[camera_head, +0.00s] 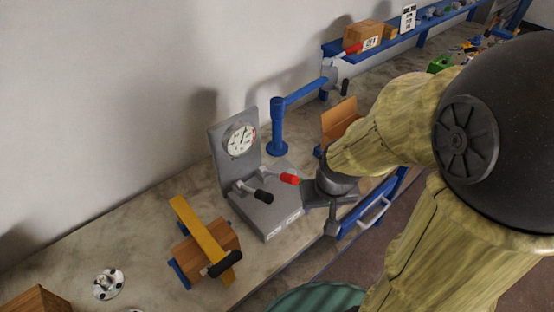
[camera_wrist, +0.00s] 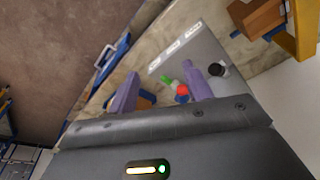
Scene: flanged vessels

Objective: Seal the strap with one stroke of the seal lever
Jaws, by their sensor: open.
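A grey machine (camera_head: 275,222) with a round dial (camera_head: 241,138) stands on the bench. It carries a black-tipped lever (camera_head: 263,196) and a red-tipped lever (camera_head: 290,179); I cannot tell which is the seal lever. My gripper (camera_head: 306,194) is at the machine's right side, close to the red tip. In the wrist view, my open gripper (camera_wrist: 158,88) shows two purple fingers, with the red tip (camera_wrist: 182,91) and a small green piece (camera_wrist: 166,80) between them. The black tip (camera_wrist: 216,70) is outside the fingers. I cannot tell whether they touch anything. No strap is clearly identifiable.
A brown block (camera_head: 217,238) with a yellow bar (camera_head: 190,220) sits on a blue stand left of the machine. A blue post with an arm (camera_head: 277,130) stands behind it. A blue drawer (camera_head: 357,220) fronts the bench. The bench surface (camera_head: 135,240) at left is partly clear.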

